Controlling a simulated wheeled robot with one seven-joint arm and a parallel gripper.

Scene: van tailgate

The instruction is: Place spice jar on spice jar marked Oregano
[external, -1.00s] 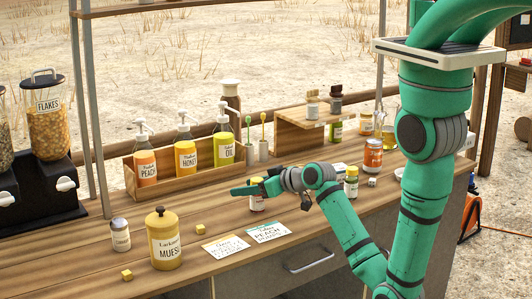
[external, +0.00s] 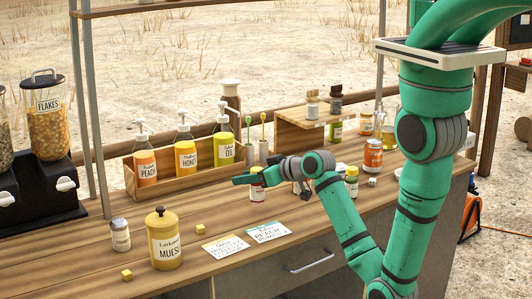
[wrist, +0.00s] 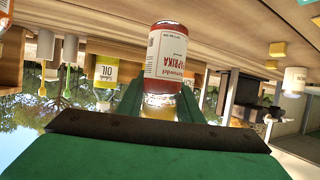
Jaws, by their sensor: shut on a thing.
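My gripper (external: 246,179) is shut on a spice jar (external: 257,189) with a red-and-white label, held over the middle of the counter. In the wrist view my gripper (wrist: 160,103) has a finger on each side of this jar (wrist: 167,52), whose label reads Paprika. No jar's label can be read as Oregano. A small jar with a yellow lid and greenish label (external: 351,182) stands right of my forearm. Another jar with a green label (external: 336,131) stands by the small raised shelf. Something pale behind my wrist is mostly hidden.
A wooden box of pump bottles (external: 185,163) stands behind my gripper. A yellow muesli jar (external: 166,240), two cards (external: 246,238) and small yellow cubes (external: 200,230) lie in front and left. An orange can (external: 373,156) stands at the right.

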